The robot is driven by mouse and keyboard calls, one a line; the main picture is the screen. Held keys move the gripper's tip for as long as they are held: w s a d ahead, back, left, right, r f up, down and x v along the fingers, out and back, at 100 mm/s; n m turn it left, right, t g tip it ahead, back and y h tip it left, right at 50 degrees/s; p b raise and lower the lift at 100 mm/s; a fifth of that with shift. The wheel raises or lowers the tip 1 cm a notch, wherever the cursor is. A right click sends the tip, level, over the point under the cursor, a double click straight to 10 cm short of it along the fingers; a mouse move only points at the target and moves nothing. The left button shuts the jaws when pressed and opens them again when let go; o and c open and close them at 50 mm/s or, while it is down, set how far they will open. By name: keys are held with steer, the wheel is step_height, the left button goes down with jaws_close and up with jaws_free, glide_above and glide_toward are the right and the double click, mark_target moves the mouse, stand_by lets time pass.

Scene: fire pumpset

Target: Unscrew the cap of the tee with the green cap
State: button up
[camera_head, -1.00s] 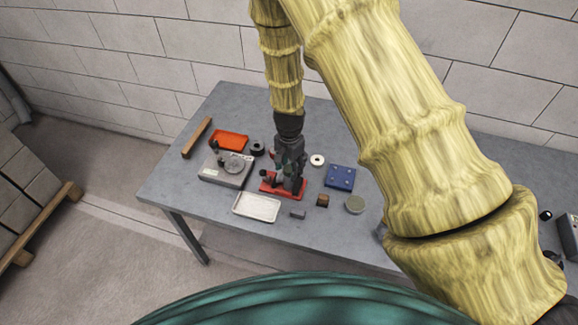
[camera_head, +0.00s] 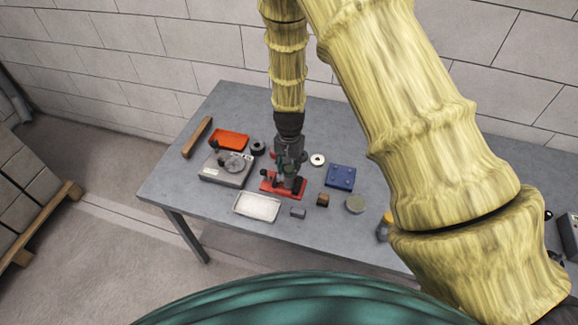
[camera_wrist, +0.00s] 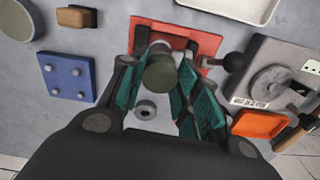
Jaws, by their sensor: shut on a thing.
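The tee's dull green cap (camera_wrist: 160,73) shows end-on between my fingers in the wrist view. The tee's pale body shows just beyond it, above a red base (camera_wrist: 178,38). The red base (camera_head: 270,183) stands on the grey table in the head view. My gripper (camera_head: 287,172) points down over the base. In the wrist view my gripper (camera_wrist: 163,80) has its dark green finger pads on both sides of the cap and is shut on it. The fingers hide part of the tee, and I cannot tell how far the cap is unscrewed.
Close to the base are a grey device with a round dial (camera_head: 226,168), a white tray (camera_head: 257,217), an orange tray (camera_head: 229,143) and a blue block (camera_head: 340,177). A small brown block (camera_head: 323,200) and a round greenish disc (camera_head: 355,204) lie to the right.

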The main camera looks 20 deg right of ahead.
steer(key=shift+n, duration=0.4)
steer(key=n, duration=0.4)
steer(key=shift+n, duration=0.4)
steer(key=n, duration=0.4)
steer(key=n, duration=0.4)
steer(key=shift+n, duration=0.4)
